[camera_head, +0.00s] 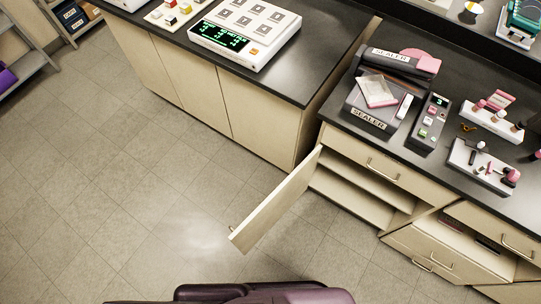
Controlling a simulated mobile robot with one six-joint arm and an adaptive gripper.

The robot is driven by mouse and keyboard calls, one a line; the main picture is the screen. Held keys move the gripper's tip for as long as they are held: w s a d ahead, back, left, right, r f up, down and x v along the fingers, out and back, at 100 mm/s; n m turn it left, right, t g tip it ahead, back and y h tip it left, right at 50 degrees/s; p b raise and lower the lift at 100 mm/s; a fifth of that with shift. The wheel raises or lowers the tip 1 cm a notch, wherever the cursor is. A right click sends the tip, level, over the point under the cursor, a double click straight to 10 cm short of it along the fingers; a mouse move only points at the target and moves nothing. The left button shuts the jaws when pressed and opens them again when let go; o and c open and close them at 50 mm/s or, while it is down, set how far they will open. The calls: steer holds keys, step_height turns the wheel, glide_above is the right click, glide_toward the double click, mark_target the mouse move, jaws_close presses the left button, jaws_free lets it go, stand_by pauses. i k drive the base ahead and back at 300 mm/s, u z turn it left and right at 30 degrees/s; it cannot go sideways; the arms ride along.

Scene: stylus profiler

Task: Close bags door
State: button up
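A cream cabinet door (275,204) stands swung open into the aisle, below the counter with the sealer. Its small handle is near its free lower-left corner. It is hinged at the left side of an open cabinet (352,189) with a shelf inside; the compartment looks empty. No label marks the door as the bags door. My gripper is not in view; only a dark purple part of my own body shows at the bottom edge.
A closed drawer (388,168) sits above the open compartment. To its right a drawer (449,240) is pulled out with dark items in it. A sealer (385,95) and small tools stand on the black counter. The tiled floor (130,190) at left is clear.

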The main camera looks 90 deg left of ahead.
mark_target(261, 221)
steer(key=z, duration=0.05)
steer(key=k, duration=2.45)
steer(key=u, duration=1.25)
steer(key=i, duration=0.95)
steer(key=u, duration=0.05)
